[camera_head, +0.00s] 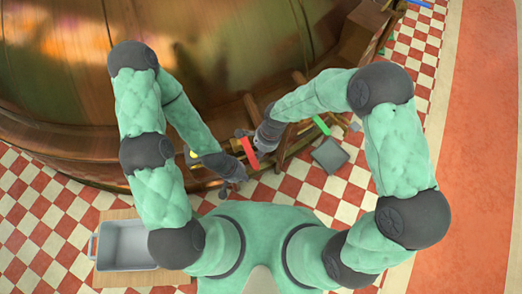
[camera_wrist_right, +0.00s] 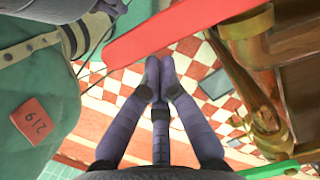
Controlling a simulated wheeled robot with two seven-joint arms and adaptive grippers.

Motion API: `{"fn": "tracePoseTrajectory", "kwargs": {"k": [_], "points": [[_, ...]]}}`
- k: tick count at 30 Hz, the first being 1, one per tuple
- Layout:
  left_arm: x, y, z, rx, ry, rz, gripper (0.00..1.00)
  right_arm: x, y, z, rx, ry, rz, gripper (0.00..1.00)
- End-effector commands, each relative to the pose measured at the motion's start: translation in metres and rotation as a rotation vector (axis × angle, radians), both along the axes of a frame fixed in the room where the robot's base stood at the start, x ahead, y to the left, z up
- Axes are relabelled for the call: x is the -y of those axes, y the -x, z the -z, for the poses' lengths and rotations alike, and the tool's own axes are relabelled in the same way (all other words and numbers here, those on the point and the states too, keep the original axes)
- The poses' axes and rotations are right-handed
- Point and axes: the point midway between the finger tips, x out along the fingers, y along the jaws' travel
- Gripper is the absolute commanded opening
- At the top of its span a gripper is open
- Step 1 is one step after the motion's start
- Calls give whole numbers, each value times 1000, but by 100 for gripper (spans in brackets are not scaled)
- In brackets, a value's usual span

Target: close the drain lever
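A red lever (camera_head: 249,152) sticks out at the front of the copper kettle, between my two grippers. It also shows in the right wrist view (camera_wrist_right: 180,33), slanting up to a brass fitting (camera_wrist_right: 247,25). A green lever (camera_head: 321,125) is farther right, and its edge shows in the right wrist view (camera_wrist_right: 270,170). My right gripper (camera_wrist_right: 160,66) has its fingertips together beside the red lever, with nothing seen between them; whether they touch the lever is unclear. My left gripper (camera_head: 240,180) is just below the red lever; its finger opening is unclear.
The copper kettle (camera_head: 230,50) fills the back. Wooden framing (camera_head: 285,150) stands near the levers. A grey tub (camera_head: 125,245) rests on a wooden board at lower left. Checkered floor is open at right.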

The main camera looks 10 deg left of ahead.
Motion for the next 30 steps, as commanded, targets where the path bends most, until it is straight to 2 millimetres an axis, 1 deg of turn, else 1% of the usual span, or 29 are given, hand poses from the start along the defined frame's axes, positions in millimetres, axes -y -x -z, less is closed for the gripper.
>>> {"fn": "tracePoseTrajectory", "kwargs": {"k": [2, 7, 11, 14, 16, 21, 27, 30], "points": [[0, 0, 0, 0, 0, 0, 0, 0, 3, 2, -7, 3, -3, 0], [0, 0, 0, 0, 0, 0, 0, 4, -1, 1, -5, 2, -1, 0], [0, 0, 1, 0, 0, 0, 0, 14, -11, 1, -4, 1, -1, 0], [0, 0, 2, 0, 0, 0, 0, 26, -21, 2, -4, 0, -3, 0], [0, 0, -7, -1, 0, 0, 0, 28, -24, -19, 1, -1, -6, 0], [0, 0, -19, 0, 0, 0, 0, 35, -27, -54, 1, 0, -7, 0], [0, 0, -28, 0, 0, 0, 0, 42, -31, -83, 0, -1, -6, 0], [0, 0, -30, 0, 0, 0, 0, 44, -31, -91, -2, 0, -8, 0]]}}
